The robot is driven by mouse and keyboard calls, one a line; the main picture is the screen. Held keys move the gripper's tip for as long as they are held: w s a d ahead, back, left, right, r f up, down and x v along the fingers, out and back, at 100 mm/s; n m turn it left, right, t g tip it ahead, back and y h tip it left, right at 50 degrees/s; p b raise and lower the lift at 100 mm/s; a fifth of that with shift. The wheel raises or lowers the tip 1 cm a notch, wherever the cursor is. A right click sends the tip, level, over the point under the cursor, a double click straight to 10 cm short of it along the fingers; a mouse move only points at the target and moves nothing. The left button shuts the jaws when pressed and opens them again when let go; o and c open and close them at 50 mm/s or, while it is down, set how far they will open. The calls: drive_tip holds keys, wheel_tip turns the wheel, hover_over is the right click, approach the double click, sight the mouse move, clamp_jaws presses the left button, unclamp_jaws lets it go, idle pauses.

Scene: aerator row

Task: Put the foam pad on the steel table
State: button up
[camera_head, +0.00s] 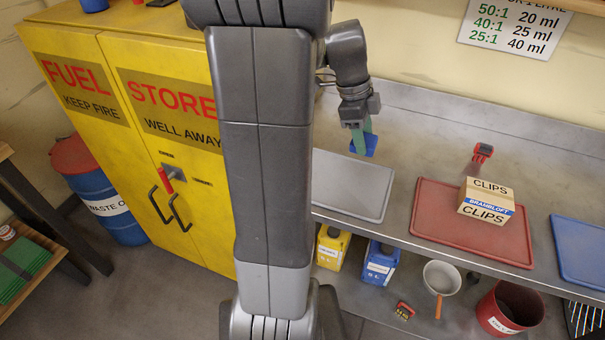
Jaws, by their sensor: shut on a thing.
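My gripper (360,126) points down over the left part of a long grey steel table (420,135). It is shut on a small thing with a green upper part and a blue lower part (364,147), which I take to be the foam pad. The jaws hide part of it. The held thing shows just behind the grey mat (345,190) in the camera_head view. I cannot tell whether it touches the table or hangs above it.
A red mat (440,225) carries a cardboard clips box (487,201). A small red-and-black thing (482,152) stands behind it. A blue mat (580,245) lies at the right. A yellow fuel cabinet (130,110) stands left. Containers stand below the table. The grey mat is bare.

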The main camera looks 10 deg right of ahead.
drive_tip(key=f, duration=0.3)
drive_tip(key=a+f, duration=0.1)
drive_tip(key=f, duration=0.1)
drive_tip(key=shift+f, duration=2.55)
drive_tip(key=shift+f, duration=0.15)
drive_tip(key=o, duration=0.9)
